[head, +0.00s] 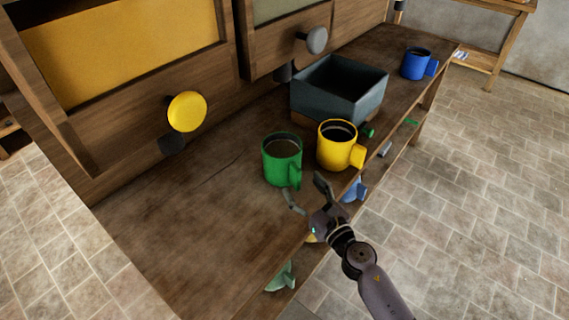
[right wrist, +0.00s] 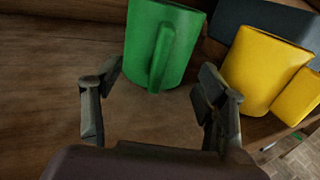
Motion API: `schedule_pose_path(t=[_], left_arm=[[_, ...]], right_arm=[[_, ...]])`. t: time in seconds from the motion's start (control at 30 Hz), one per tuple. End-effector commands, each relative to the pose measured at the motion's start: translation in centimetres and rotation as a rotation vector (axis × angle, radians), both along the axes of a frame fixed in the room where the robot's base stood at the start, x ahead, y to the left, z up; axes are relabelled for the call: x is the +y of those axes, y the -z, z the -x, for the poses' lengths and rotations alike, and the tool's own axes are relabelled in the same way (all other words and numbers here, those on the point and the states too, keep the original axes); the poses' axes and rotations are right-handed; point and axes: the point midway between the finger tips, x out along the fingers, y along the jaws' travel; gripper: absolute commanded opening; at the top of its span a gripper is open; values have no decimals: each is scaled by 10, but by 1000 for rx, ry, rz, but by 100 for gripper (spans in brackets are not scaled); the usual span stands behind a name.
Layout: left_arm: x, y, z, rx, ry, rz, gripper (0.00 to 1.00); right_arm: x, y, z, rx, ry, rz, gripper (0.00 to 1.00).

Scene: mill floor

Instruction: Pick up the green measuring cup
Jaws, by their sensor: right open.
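The green measuring cup (head: 281,160) stands upright on the wooden bench, its handle turned toward my right gripper. My right gripper (head: 307,192) is open and empty, just in front of the cup on the handle side. In the right wrist view the green cup (right wrist: 160,45) stands ahead of the open fingers (right wrist: 158,92), its handle roughly centred between them. The fingers are short of the cup, with bare bench showing between. My left gripper is not in view.
A yellow cup (head: 334,146) stands close right of the green one, also in the right wrist view (right wrist: 262,72). Behind is a blue-grey open box (head: 338,92); a blue cup (head: 415,64) stands farther back. Cabinets with a yellow knob (head: 187,111) line the left. The near-left bench is clear.

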Motion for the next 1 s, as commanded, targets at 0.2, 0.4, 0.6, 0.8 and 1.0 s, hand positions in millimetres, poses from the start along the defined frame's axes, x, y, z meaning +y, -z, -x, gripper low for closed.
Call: schedule_pose_path(t=[0.2,0.4,0.6,0.8,1.0], left_arm=[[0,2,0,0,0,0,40],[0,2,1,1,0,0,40],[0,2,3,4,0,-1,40],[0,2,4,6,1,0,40],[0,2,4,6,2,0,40]], right_arm=[[18,0,-28,-1,1,-2,67],[22,0,-35,0,0,0,67],[22,0,-34,0,0,0,62],[22,0,-34,0,1,0,49],[22,0,-34,0,1,0,35]])
